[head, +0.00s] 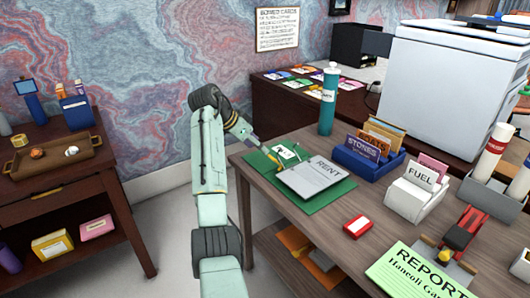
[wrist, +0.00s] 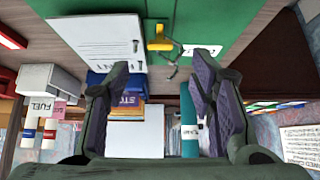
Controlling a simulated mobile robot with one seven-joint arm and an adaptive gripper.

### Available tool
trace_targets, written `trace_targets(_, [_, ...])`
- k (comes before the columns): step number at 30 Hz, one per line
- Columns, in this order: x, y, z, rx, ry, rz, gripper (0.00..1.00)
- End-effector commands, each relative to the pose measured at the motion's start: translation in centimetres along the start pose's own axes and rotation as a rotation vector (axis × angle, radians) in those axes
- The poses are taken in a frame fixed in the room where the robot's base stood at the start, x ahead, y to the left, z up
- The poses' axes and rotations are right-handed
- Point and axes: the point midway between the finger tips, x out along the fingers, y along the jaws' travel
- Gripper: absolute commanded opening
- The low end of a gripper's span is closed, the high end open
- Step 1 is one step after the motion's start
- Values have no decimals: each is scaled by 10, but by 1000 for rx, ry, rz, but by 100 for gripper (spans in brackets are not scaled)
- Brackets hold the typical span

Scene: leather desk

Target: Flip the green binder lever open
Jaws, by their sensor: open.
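The green binder (head: 318,200) lies open on the desk, with a grey-white RENT sheet (head: 314,177) on its right part. In the wrist view the binder (wrist: 222,14) fills the top, with the RENT sheet (wrist: 102,42) to the left. Its yellow lever (wrist: 160,37) stands between the sheet and a small white card (wrist: 201,50). Curved metal rings (wrist: 172,68) show just below the lever. My gripper (wrist: 162,62) is open and empty, its fingers spread to either side of the lever's line and apart from it. In the head view my gripper (head: 252,138) is above the binder's back left part.
A teal bottle (head: 328,98) stands behind the binder. A blue STONES holder (head: 368,162) and a white FUEL holder (head: 411,201) stand to the right. A red box (head: 357,226) lies in front.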

Motion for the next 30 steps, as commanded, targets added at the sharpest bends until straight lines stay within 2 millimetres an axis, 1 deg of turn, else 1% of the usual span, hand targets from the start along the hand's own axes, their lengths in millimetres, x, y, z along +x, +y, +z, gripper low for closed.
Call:
trace_targets(1, [-9, 0, -1, 1, 2, -2, 50])
trace_targets(3, [-18, 0, -1, 1, 2, -1, 50])
trace_targets(6, [-26, 0, 0, 0, 0, 0, 50])
trace_targets(10, [-30, 0, 0, 0, 0, 1, 50])
trace_targets(17, [-30, 0, 0, 0, 0, 0, 50])
trace_targets(20, [-35, -8, 2, -15, 21, -42, 50])
trace_targets(22, [-46, -26, 4, -49, 68, -131, 50])
trace_targets(23, [-54, -36, 6, -68, 96, -185, 50])
trace_targets(24, [-69, -52, 10, -101, 143, -273, 50])
trace_targets(26, [-100, -77, 18, -152, 227, -420, 50])
trace_targets(27, [-126, -92, 25, -187, 287, -524, 50])
trace_targets(29, [-166, -110, 38, -235, 378, -674, 50])
trace_targets(30, [-195, -118, 47, -262, 437, -768, 50])
